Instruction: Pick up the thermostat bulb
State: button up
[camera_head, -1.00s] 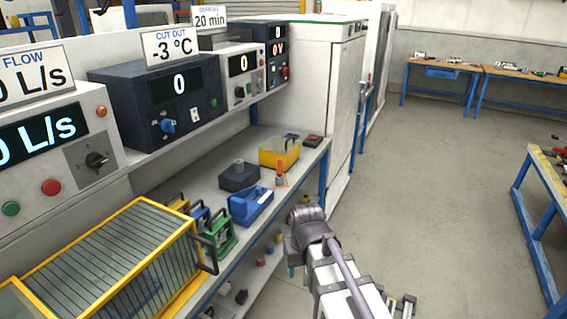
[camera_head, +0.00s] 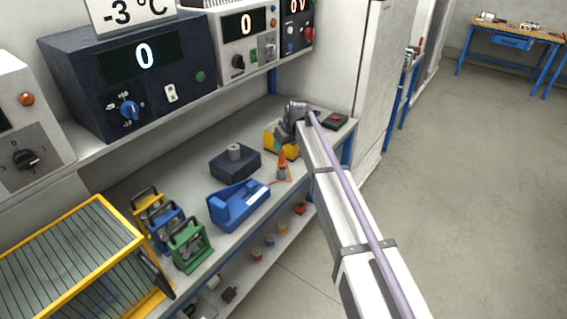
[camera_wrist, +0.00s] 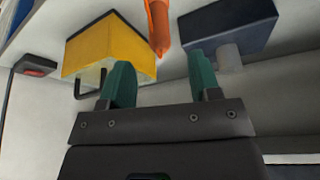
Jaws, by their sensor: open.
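A small upright orange piece with a grey lower part, which looks like the thermostat bulb (camera_head: 282,163), stands on the bench with a thin orange line beside it. In the wrist view its orange part (camera_wrist: 158,22) is at the top centre, ahead of the gap between my fingertips. My gripper (camera_wrist: 160,75) is open, with two teal fingers apart and nothing between them. In the head view my wrist is over the back of the bench, behind and slightly right of the orange piece; the fingers are hidden there.
A yellow box (camera_head: 269,140) with a black handle, also in the wrist view (camera_wrist: 105,45), and a dark block (camera_head: 235,166) with a grey cylinder flank the orange piece. A blue device (camera_head: 238,206) stands in front. A red-topped box (camera_head: 335,121) lies right. Instruments line the upper shelf.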

aim_at(280, 155)
jog(key=b+x, duration=0.1)
jog(key=x, duration=0.2)
jog(key=shift+w+f+b, duration=0.1)
jog(key=shift+f+b, duration=0.2)
jog(key=shift+b, duration=0.05)
jog(key=shift+r, duration=0.15)
jog(key=b+x, duration=0.4)
jog(key=x, duration=0.1)
jog(key=shift+a+f+b, duration=0.1)
jog(key=shift+f+b, duration=0.15)
jog(key=shift+b, duration=0.1)
jog(key=shift+r, duration=0.25)
jog(key=shift+c, duration=0.3)
jog(key=c, duration=1)
jog(key=shift+o, duration=0.2)
jog(key=shift+p, duration=0.3)
